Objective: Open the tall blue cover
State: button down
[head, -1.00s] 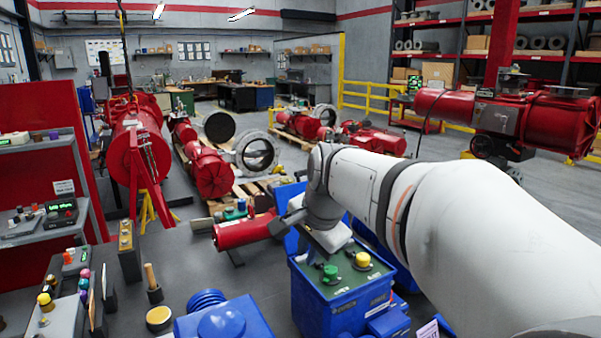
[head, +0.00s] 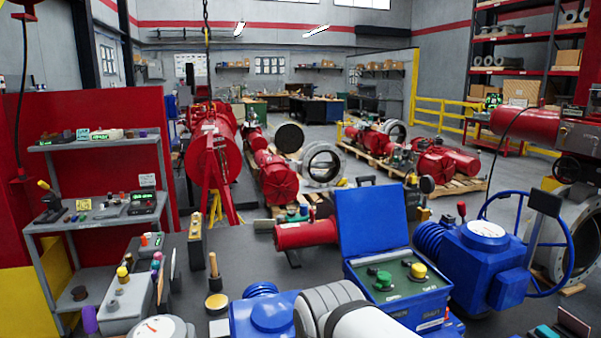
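The tall blue cover (head: 370,218) stands upright, tilted slightly back, at the rear of a blue control box (head: 400,312). The box's green top panel (head: 397,283) is exposed, with a green knob (head: 383,279) and a yellow knob (head: 418,271). My arm shows only as a grey and white link at the bottom edge, in front of and left of the box. My gripper is not visible in this view, so its state cannot be seen. Nothing of my arm touches the visible part of the cover.
A blue actuator with a handwheel (head: 490,262) stands close on the right. A red cylinder (head: 305,233) lies just left of the cover. Another blue housing (head: 264,314) is at the bottom. A grey shelf (head: 100,225) stands at left.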

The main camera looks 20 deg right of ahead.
aim_at(373, 219)
jog(key=u, duration=1.35)
jog(key=k, duration=1.45)
jog(key=z, duration=1.45)
jog(key=i, duration=1)
